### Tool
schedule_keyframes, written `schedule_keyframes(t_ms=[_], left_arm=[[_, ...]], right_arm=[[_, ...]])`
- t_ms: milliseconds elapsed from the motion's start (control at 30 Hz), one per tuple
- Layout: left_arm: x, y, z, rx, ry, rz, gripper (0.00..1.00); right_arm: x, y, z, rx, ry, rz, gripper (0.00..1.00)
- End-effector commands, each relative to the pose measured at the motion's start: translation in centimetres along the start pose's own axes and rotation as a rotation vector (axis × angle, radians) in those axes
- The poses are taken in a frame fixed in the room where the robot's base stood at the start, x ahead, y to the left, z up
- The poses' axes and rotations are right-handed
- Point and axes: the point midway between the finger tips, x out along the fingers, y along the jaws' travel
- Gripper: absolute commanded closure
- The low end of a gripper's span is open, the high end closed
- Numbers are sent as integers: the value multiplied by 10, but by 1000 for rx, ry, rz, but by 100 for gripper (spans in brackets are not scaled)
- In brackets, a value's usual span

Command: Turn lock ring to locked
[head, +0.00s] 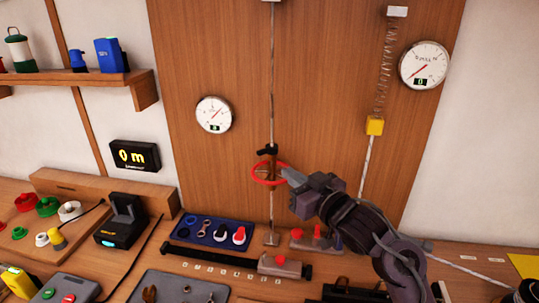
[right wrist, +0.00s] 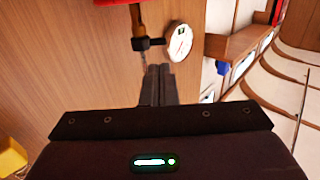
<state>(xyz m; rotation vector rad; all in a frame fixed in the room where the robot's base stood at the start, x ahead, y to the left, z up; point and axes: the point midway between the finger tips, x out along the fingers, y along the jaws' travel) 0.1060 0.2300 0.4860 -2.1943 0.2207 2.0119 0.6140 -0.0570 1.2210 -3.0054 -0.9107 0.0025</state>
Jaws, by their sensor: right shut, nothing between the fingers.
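A red ring (head: 257,180), probably the lock ring, sits around a thin vertical rod in front of the wooden panel. A black clamp (head: 267,151) is on the rod just above it, and it also shows in the right wrist view (right wrist: 148,43). My right gripper (head: 286,172) is shut and empty, with its tips at the right side of the ring. I cannot tell whether they touch it. In the right wrist view the shut fingers (right wrist: 160,72) point toward the panel, and a red part (right wrist: 115,2) is cut off at the top edge. My left gripper is not in view.
A round dial (head: 213,115) hangs left of the rod. A larger dial (head: 424,65) and a spring with a yellow block (head: 375,125) hang to the right. Below stand a blue tray (head: 213,232) and a block with red knobs (head: 316,238). The panel around the ring is mostly clear.

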Motion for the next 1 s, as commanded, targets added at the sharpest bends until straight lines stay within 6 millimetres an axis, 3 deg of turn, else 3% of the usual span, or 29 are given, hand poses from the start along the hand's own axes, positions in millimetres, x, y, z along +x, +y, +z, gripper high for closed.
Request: schedule_keyframes(t_ms=[200,400,600,1000], left_arm=[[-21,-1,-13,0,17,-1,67],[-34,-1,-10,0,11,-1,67],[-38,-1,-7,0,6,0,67],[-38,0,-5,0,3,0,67]], right_arm=[[49,-1,-6,2,1,-2,100],[78,0,-4,-1,0,0,100],[90,-1,-1,-1,0,0,100],[91,-1,0,-1,1,0,100]])
